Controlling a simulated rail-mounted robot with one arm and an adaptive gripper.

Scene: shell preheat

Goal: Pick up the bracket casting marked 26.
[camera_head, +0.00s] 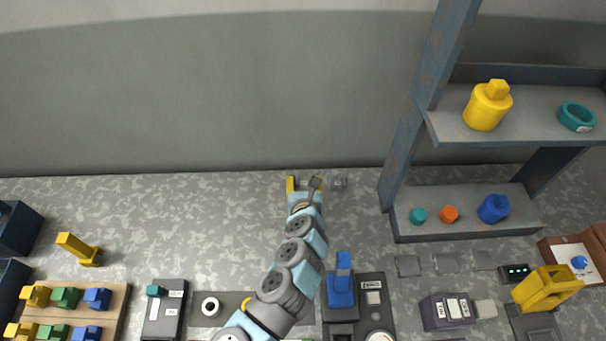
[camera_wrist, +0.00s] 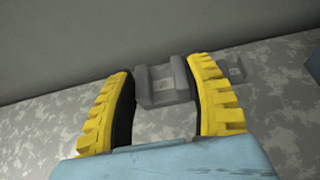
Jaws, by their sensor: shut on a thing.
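A grey bracket casting (camera_wrist: 165,85) sits between the two yellow fingers of my gripper (camera_wrist: 166,85) in the wrist view, and the fingers are shut on it. No number can be read on its visible faces. A small grey piece with a pale label (camera_wrist: 236,69) shows just outside the right finger. The label is too small to read, and I cannot tell whether this piece is separate from the held casting. In the head view my gripper (camera_head: 303,184) is at the far side of the speckled surface, near the wall, and the held casting is hard to make out.
A blue-grey shelf unit (camera_head: 490,233) with yellow, teal, orange and blue parts stands to the right. Several fixtures line the front. The surface left of my gripper is clear.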

